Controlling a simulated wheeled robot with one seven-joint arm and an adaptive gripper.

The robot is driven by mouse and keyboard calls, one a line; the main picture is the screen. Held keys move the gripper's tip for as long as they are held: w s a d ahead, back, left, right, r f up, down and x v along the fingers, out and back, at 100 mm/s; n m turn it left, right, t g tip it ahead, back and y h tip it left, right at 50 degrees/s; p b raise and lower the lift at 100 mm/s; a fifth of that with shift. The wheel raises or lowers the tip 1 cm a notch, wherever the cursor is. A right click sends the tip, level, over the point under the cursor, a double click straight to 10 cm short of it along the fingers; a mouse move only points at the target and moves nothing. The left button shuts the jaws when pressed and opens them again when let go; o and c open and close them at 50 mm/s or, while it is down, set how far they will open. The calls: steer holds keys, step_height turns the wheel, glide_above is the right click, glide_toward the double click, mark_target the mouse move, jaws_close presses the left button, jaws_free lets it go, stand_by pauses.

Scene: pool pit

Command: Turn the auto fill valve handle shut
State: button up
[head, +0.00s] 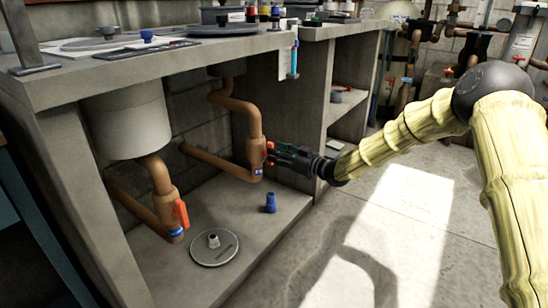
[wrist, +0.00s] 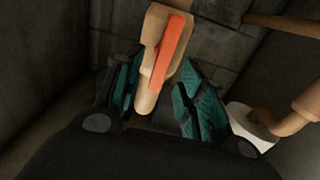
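Two valves with orange handles sit on copper-coloured pipes under the counter in the head view. One orange handle (head: 181,214) is at the left, on the pipe below the white basin. The other handle (head: 270,147) is on the right-hand pipe, at my gripper (head: 276,154). No readable label shows which is the auto fill valve. In the wrist view, my gripper (wrist: 160,66) is open, with teal finger pads on either side of an orange handle (wrist: 168,48) and its tan valve body (wrist: 150,88). Gaps show on both sides, and the fingers do not look closed on it.
A concrete counter (head: 75,88) overhangs the pipes. A blue fitting (head: 270,203) and a round lid (head: 214,247) are on the ledge below. The divider wall (head: 300,95) stands close to my gripper. The floor at right is clear.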

steer(key=shift+b+x, duration=0.35)
steer(key=shift+x, duration=0.75)
steer(key=shift+c, duration=0.3)
jaws_close()
